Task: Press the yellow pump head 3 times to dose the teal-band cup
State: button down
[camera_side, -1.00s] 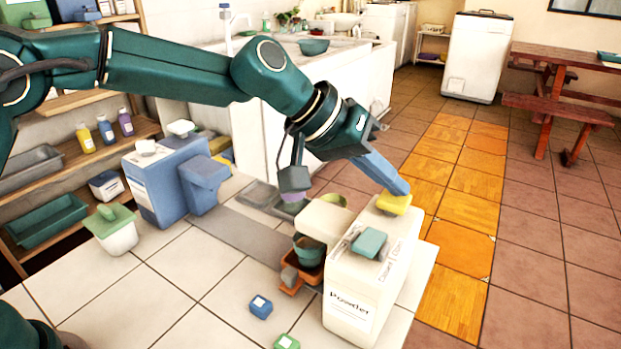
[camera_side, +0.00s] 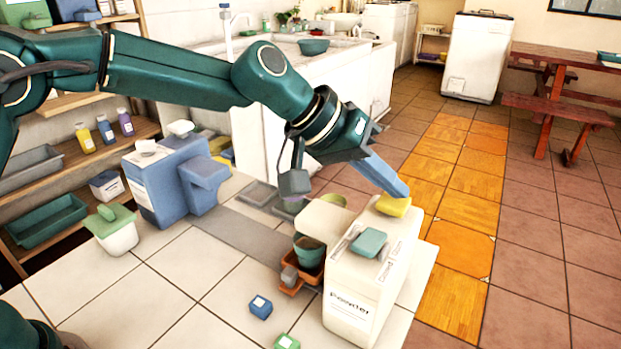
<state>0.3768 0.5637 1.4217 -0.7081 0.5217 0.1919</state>
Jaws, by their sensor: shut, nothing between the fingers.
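The yellow pump head (camera_side: 393,206) sits on the far right part of the top of a white dispenser box (camera_side: 352,305) marked "Powder". My gripper (camera_side: 398,188) is shut and empty, pointing down and right. Its tip appears to touch the top of the yellow head; the exact contact is hard to see. I cannot make out a teal band on any cup.
A blue dispenser (camera_side: 160,185) and a white tub with a green lid (camera_side: 114,230) stand to the left. Small blue (camera_side: 260,307) and green (camera_side: 287,342) blocks lie in front. The white tiles at the front left are mostly clear.

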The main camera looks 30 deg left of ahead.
aim_at(387, 202)
jog(key=shift+f, duration=0.3)
jog(key=shift+r, duration=3.5)
jog(key=shift+s, duration=0.1)
dwell(0.4)
